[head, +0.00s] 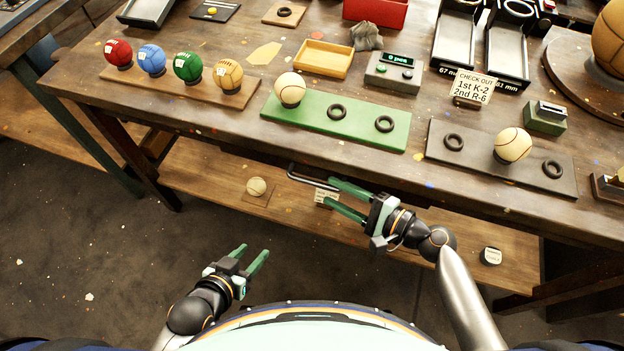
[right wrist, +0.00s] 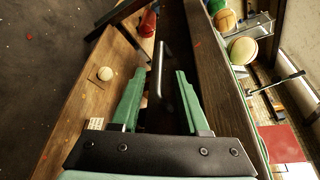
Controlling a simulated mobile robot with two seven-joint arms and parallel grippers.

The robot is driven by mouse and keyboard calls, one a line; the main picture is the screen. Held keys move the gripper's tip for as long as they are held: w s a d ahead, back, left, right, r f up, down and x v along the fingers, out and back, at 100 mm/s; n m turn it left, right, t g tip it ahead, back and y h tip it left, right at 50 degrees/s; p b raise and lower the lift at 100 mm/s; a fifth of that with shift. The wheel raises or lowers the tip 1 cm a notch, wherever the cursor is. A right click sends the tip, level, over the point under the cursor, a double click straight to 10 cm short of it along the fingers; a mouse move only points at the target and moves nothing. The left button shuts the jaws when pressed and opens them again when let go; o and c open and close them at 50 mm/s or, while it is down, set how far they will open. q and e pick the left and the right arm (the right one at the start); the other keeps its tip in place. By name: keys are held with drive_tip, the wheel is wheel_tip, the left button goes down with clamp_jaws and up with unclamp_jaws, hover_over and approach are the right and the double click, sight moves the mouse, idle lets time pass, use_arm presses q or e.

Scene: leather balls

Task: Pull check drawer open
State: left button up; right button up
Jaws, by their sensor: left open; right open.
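The check drawer shows as a dark front under the table's front edge, with a black bar handle (head: 312,179). In the right wrist view the handle (right wrist: 160,75) runs between the two green fingers. My right gripper (head: 340,197) is open, with its fingertips at the right end of the handle; I cannot tell whether they touch it. It also shows in the right wrist view (right wrist: 158,98). My left gripper (head: 252,255) is open and empty, low in front of the table. The drawer looks closed, but its edges are hard to make out.
The table (head: 225,118) holds a green board (head: 335,121) with a cream ball, a dark board (head: 478,163) with another, and a rack of coloured balls (head: 180,83). A lower shelf (head: 205,175) carries a ball (head: 256,187). The floor in front is clear.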

sight(320, 186)
drive_tip(key=x, duration=0.6)
drive_tip(key=shift+w+a+f, duration=0.15)
drive_tip(key=shift+w+a, duration=0.05)
drive_tip(key=shift+a, duration=0.15)
clamp_jaws()
idle(1.1)
